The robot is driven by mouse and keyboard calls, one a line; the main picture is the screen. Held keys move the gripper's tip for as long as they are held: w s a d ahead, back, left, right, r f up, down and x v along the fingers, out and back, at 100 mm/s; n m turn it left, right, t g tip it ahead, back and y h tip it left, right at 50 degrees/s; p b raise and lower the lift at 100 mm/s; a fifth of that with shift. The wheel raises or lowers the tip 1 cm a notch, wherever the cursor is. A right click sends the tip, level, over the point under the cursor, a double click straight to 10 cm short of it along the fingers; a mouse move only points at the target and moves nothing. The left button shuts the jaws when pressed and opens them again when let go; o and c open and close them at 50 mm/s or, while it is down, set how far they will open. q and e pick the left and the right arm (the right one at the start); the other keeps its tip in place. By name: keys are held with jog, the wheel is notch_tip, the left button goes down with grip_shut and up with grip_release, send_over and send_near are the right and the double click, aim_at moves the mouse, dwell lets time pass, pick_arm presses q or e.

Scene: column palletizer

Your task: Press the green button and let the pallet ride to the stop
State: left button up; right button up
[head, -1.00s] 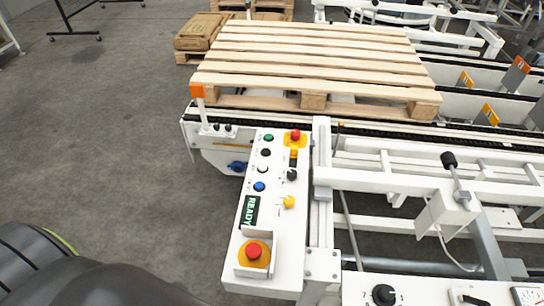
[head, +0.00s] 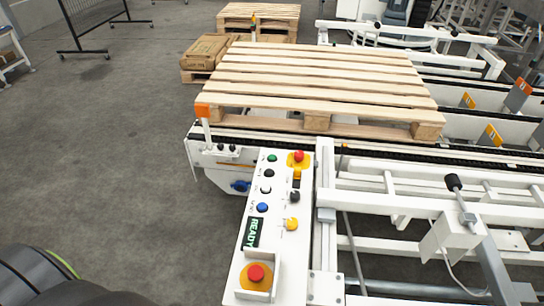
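The green button (head: 272,158) is at the far end of the white control panel (head: 268,235), above a black, a white and a blue button. Nothing touches it. The panel's display (head: 251,233) reads READY. The wooden pallet (head: 318,86) lies flat on the chain conveyor (head: 370,148) behind the panel. Its near left corner is beside an orange-topped post (head: 202,110). I cannot make out the stop. Neither of my grippers is in view; only dark parts of my own body show at the lower left.
Red mushroom buttons sit at the panel's near end (head: 256,273) and far end (head: 299,156). A black-knobbed lever (head: 453,183) stands on the white frame at right. Cartons (head: 207,52) lie on another pallet behind.

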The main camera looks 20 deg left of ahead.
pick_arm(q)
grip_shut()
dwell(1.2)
